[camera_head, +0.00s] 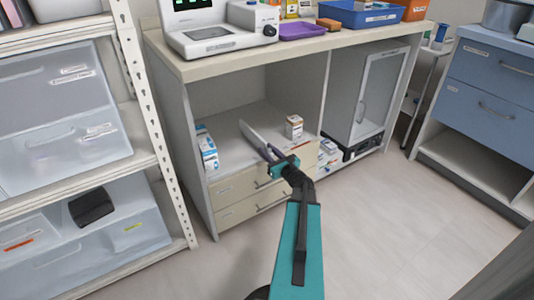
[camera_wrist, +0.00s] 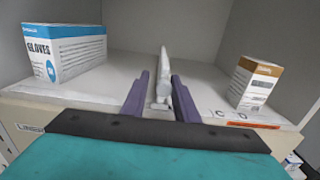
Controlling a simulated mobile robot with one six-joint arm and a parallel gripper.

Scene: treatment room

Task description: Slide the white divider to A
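The white divider (camera_head: 252,138) stands upright on the shelf inside the open cabinet bay. In the wrist view the divider (camera_wrist: 163,75) runs back from the shelf's front, seen nearly edge-on. My gripper (camera_head: 272,156) is at the divider's front end. In the wrist view its two purple fingers (camera_wrist: 160,95) stand apart, one on each side of the divider, with some gap visible. Letters C (camera_wrist: 220,113) and D (camera_wrist: 242,117) show on the shelf's front edge, right of the divider. No letter A is visible; my gripper hides part of that edge.
A blue-and-white gloves box (camera_wrist: 65,48) stands left of the divider, and a brown-and-white box (camera_wrist: 253,83) stands right. Shelf floor around the divider is clear. Drawers (camera_head: 240,190) lie below the shelf.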

